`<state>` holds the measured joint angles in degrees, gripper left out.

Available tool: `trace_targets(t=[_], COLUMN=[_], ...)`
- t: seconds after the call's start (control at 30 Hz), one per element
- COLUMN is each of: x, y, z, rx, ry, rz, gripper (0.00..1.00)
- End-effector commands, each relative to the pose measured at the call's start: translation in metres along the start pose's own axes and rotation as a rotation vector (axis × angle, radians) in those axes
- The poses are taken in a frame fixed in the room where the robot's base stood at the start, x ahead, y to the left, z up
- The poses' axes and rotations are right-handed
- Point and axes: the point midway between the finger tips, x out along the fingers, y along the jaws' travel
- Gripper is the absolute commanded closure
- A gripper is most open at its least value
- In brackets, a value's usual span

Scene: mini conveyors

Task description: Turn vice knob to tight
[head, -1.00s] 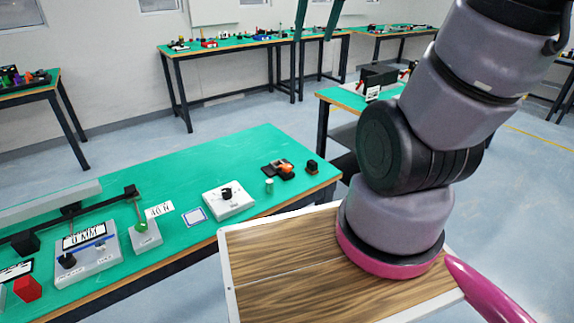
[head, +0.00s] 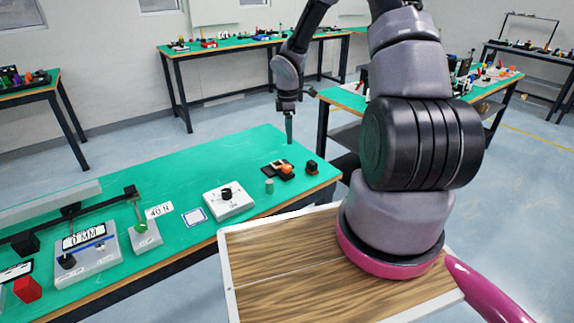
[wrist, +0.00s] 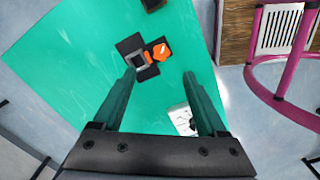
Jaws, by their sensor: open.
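A small black and grey device (head: 272,169), which looks like the vice, lies on the green bench near its right end. An orange part (head: 285,166) sits at its side. In the wrist view the device (wrist: 133,50) and the orange, many-sided part (wrist: 161,52) lie ahead of the fingertips. My gripper (head: 289,143) points down above the bench's far edge, behind the device and apart from it. In the wrist view my gripper (wrist: 159,76) is open and empty. A white box (head: 229,207) with a black knob (head: 226,194) stands to the left; its markings are too small to read.
A "40 N" card (head: 159,211) and a "0 MM" display unit (head: 88,257) are farther left. The bench (head: 215,165) is bare behind the white box.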

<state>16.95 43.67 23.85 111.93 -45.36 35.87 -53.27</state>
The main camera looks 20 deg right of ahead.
Motion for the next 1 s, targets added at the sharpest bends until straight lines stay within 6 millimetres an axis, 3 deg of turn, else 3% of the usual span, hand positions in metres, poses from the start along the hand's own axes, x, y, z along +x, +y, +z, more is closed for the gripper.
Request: trace_targets(t=[0.1, 0.37, 0.7, 1.0], x=[0.023, 0.049, 0.112, 0.137], y=[0.0, -0.001, -0.003, -0.003], z=[-0.005, -0.007, -0.008, -0.008], rx=[-0.058, -0.082, -0.079, -0.078], ry=[0.016, 0.021, 0.02, 0.02], rz=[-0.02, -0.025, -0.026, -0.024], gripper=[0.25, 0.25, 0.25, 0.25])
